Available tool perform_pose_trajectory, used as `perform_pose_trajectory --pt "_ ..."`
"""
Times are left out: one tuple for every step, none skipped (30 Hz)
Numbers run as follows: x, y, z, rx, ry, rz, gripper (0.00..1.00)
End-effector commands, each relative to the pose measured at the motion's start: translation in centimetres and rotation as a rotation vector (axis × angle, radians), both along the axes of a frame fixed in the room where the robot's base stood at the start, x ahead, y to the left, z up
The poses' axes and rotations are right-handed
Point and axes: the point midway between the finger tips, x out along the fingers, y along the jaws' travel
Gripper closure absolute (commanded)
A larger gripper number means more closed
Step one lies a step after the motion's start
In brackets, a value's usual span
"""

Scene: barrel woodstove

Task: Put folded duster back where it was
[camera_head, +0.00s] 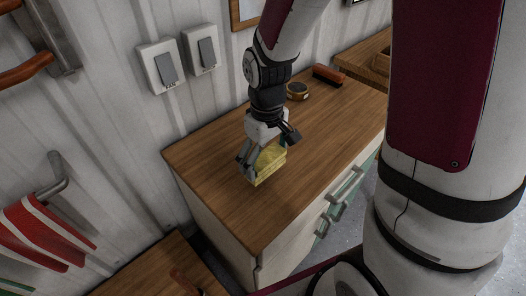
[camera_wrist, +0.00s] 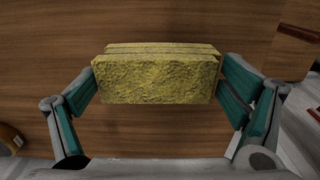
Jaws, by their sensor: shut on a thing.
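The folded duster (camera_head: 269,164) is a yellow, layered block at the near left part of the wooden cabinet top (camera_head: 322,140). It also shows in the wrist view (camera_wrist: 158,78), between the two teal finger pads. My gripper (camera_head: 264,160) is shut on it, with one finger at each end. In the wrist view my gripper (camera_wrist: 158,84) reaches down over the wood with the duster level between its fingers. I cannot tell whether the duster touches the top or hangs just above it.
A round tin (camera_head: 297,91) and a red brush (camera_head: 328,75) stand along the back of the cabinet top. Wall switches (camera_head: 181,61) are behind. Drawer handles (camera_head: 337,205) stick out at the front. The wood right of the duster is clear.

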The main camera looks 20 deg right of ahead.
Motion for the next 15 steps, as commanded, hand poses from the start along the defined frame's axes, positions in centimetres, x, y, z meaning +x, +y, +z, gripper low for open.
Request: perform_pose_trajectory --pt "0.9 -0.5 -0.1 0.000 0.001 -0.002 0.31" --pt "1.3 -0.7 -0.2 0.001 0.001 -0.002 0.31" --pt "1.8 -0.9 -0.2 0.000 0.000 -0.002 0.31" --pt "2.1 -1.1 -0.2 0.000 0.000 -0.001 0.31" --pt "2.3 -1.2 -0.3 0.000 0.000 -0.001 0.31" --pt "2.6 -1.3 -0.3 0.000 0.000 0.000 0.31" --pt "2.7 -1.4 -0.3 0.000 0.000 0.000 0.31" --pt "2.8 -1.4 -0.4 0.000 0.001 0.000 0.31" --pt "2.8 -1.5 -0.7 0.000 0.002 0.000 0.31" --pt "2.8 -1.5 -1.0 0.000 0.003 0.000 0.31" --pt "2.7 -1.5 -1.4 0.000 0.004 0.001 0.31" --pt "2.7 -1.5 -2.1 0.000 0.004 0.001 0.31" --pt "2.7 -1.5 -2.5 0.000 0.005 0.000 0.31" --pt "2.7 -1.5 -2.9 -0.001 0.004 0.000 0.31" --pt "2.7 -1.5 -3.3 -0.001 0.004 0.000 0.31"
